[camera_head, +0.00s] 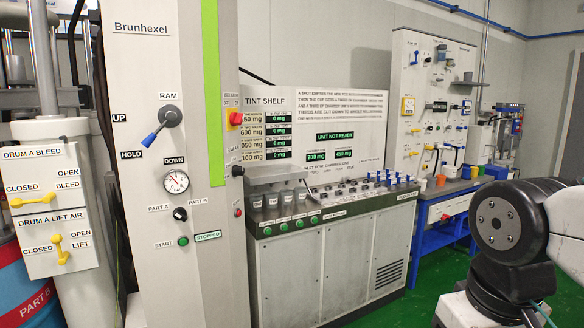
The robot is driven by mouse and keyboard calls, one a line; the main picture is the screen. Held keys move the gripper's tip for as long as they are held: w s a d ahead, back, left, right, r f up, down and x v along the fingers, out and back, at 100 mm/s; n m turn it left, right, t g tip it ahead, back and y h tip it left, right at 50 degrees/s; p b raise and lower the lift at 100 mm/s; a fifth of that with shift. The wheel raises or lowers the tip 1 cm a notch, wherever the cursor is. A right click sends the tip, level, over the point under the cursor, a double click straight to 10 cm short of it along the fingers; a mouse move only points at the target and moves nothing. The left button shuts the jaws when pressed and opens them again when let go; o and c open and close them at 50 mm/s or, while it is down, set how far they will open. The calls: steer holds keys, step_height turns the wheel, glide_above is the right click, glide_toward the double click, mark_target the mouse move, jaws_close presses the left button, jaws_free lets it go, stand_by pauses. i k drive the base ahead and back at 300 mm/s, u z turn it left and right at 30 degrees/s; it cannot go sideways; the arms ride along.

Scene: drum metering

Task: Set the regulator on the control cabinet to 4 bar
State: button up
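The control cabinet (180,70) is the tall pale cabinet marked Brunhexel at the left. My arm shows at the right, but my gripper is out of view.
A red button on a yellow base (236,119) sits on the cabinet's right edge. The tint shelf bench (340,255) stands right of the cabinet. Drum A valve panels with yellow handles (57,249) are at the left. Green floor (425,285) is clear between bench and arm.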

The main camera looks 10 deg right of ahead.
mark_target(236, 170)
steer(key=z, duration=0.1)
steer(key=i, duration=1.35)
steer(key=u, duration=0.7)
